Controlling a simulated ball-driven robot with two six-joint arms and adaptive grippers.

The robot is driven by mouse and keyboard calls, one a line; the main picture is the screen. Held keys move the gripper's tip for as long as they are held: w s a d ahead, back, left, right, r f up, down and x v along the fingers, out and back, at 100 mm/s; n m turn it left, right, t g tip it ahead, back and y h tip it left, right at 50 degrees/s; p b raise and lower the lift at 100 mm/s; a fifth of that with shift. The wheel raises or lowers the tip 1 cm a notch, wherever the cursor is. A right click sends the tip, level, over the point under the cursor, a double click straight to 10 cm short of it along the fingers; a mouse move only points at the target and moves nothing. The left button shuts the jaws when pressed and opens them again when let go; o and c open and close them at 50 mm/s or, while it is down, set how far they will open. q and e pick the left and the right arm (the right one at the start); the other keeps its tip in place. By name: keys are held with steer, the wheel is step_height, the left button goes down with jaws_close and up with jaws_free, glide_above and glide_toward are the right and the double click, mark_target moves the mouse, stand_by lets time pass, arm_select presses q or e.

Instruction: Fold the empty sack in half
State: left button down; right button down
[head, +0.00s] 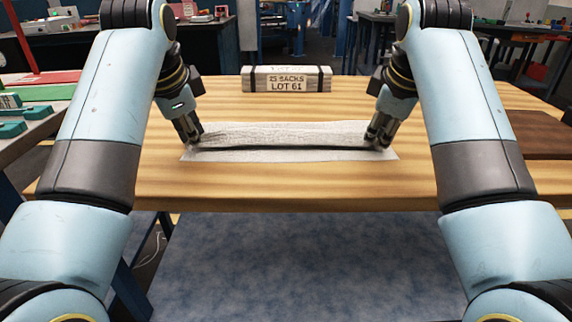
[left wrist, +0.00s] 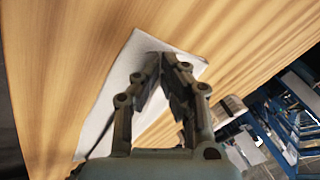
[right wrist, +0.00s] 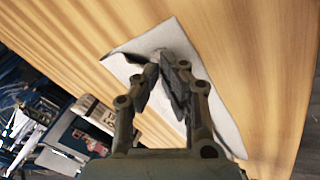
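The empty sack (head: 290,155) is a pale, flat, wrinkled cloth on the table. Its far part (head: 290,133) is drawn out between my grippers, with a dark shadow line under its near edge. My left gripper (head: 195,143) is at the sack's left end, fingertips together on the cloth. My right gripper (head: 377,143) is likewise at the right end. The sack also shows in the left wrist view (left wrist: 118,88) and the right wrist view (right wrist: 214,92), where the cloth rises and creases around the fingertips. The fingers hide the pinched cloth itself.
The wooden table (head: 300,190) is clear around the sack. A strapped bundle marked "25 SACKS LOT 61" (head: 287,79) lies behind it. A dark brown panel (head: 548,148) lies at the right. A side bench with green parts (head: 30,120) stands at the left.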

arm_select(q)
steer(key=shift+s+f+t, duration=0.15)
steer(key=shift+f+t, duration=0.15)
steer(key=shift+f, duration=0.25)
arm_select(e)
steer(key=shift+s+d+f+t, duration=0.15)
steer(key=shift+f+t, duration=0.15)
steer(key=shift+f, duration=0.25)
arm_select(q)
steer(key=c, duration=1.2)
jaws_free()
arm_select(e)
steer(key=c, duration=1.2)
jaws_free()
